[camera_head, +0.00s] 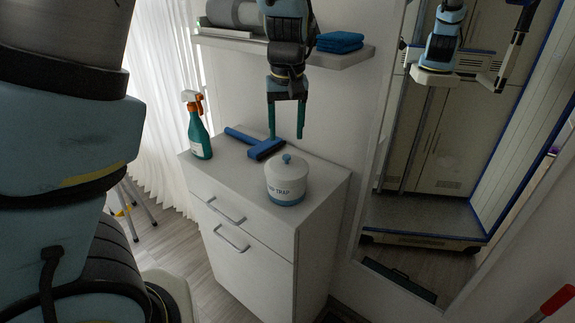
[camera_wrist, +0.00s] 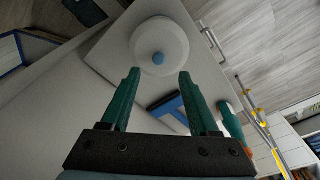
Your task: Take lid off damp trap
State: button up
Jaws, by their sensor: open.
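The damp trap (camera_head: 286,184) is a white round tub with a blue base band. It stands upright on the white cabinet top, near its right front. In the wrist view the lid (camera_wrist: 171,43) and knob (camera_wrist: 158,58) lie beyond the fingertips. My gripper (camera_head: 286,137) is open and empty, with green fingers pointing down, above and behind the trap. My gripper also shows in the wrist view (camera_wrist: 159,72), with nothing between its fingers.
A blue squeegee (camera_head: 257,144) lies on the cabinet top (camera_head: 230,172) behind the trap. A green spray bottle (camera_head: 199,130) stands at the left. A wall shelf (camera_head: 345,58) with blue cloths (camera_head: 339,42) is close by my arm. A mirror (camera_head: 420,150) is at the right.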

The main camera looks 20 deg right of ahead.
aim_at(286, 156)
jog(key=shift+w+d+f+p, duration=0.15)
jog(key=shift+f+p, duration=0.3)
jog(key=shift+f, duration=1.3)
jog(key=shift+w+d+f+p, duration=0.15)
jog(key=shift+f+p, duration=0.25)
jog(key=shift+f, duration=1.35)
jog(key=shift+a, duration=0.15)
jog(key=shift+c, duration=0.2)
grip_shut()
